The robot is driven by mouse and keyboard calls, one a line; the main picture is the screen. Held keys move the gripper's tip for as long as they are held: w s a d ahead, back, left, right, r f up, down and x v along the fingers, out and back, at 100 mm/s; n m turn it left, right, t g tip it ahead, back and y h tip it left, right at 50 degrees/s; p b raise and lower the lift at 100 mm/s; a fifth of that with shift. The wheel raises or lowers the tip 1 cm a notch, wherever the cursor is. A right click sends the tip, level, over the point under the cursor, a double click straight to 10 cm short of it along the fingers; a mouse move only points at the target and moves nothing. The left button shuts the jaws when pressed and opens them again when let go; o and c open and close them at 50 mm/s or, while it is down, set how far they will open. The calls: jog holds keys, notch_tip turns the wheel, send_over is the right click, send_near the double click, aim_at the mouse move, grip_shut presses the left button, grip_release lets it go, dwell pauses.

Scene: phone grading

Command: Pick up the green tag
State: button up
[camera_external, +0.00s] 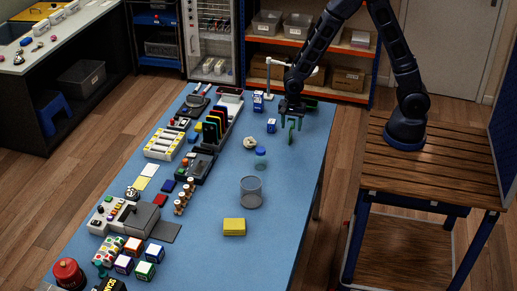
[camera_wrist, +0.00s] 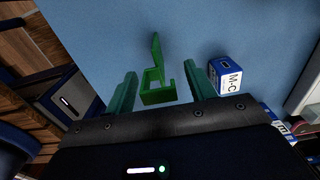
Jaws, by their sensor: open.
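The green tag (camera_wrist: 158,97) is a bright green angled piece with an upright arm and a small square loop at its base. In the wrist view it shows between the two teal fingers of my gripper (camera_wrist: 160,72), with blue table visible on both sides of it. My gripper is open, and I see no finger closed on the tag. In the external view my gripper (camera_external: 291,112) points down over the far right part of the table. Green shows just under it, but tag and fingers are hard to tell apart there.
A small blue and white box (camera_wrist: 229,77) marked M-C stands close beside the right finger in the wrist view. The blue table (camera_external: 295,190) is clear toward its right edge.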

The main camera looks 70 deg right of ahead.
jog(key=shift+f, duration=0.1)
jog(key=c, duration=1)
jog(key=shift+c, duration=0.2)
